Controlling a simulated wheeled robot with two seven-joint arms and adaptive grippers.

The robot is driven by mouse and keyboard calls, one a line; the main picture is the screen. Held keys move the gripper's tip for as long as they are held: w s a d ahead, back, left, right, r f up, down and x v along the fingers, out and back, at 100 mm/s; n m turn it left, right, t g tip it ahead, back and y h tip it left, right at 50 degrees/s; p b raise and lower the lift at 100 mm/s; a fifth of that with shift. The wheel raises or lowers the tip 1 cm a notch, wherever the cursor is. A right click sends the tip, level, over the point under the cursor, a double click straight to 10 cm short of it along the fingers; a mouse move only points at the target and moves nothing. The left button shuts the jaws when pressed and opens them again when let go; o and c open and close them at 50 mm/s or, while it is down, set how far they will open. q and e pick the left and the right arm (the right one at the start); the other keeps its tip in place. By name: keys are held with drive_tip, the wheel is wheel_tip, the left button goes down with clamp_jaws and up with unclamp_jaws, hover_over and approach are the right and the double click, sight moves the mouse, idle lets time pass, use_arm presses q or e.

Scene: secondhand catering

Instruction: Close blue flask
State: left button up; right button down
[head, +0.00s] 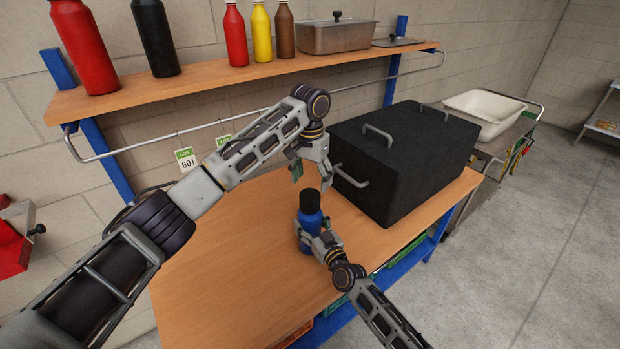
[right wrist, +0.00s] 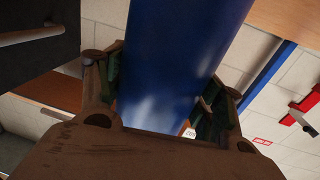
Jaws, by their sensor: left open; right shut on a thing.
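The blue flask (head: 311,219) stands upright on the wooden table, with a black cap (head: 310,199) on its top. I cannot tell whether the cap is screwed tight. My right gripper (head: 308,240) is shut around the flask's lower body; the blue body also fills the middle of the right wrist view (right wrist: 172,70), between the fingers. My left gripper (head: 311,176) is open and empty, above the cap and slightly apart from it, its fingers pointing down.
A large black box (head: 400,165) with metal handles stands on the table (head: 220,270) just right of the flask. A wooden shelf (head: 210,77) with bottles runs along the wall behind. The table's left part is clear.

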sight(310, 194)
use_arm(q)
drive_tip(key=n, duration=0.5)
drive_tip(key=shift+a, duration=0.1)
drive_tip(key=n, duration=0.5)
drive_tip(key=shift+n, duration=0.4)
drive_tip(key=n, duration=0.5)
drive_tip(key=shift+a, duration=0.1)
drive_tip(key=n, duration=0.6)
drive_tip(key=shift+f, duration=0.15)
drive_tip(key=shift+f, duration=3.85)
drive_tip(key=shift+c, duration=0.5)
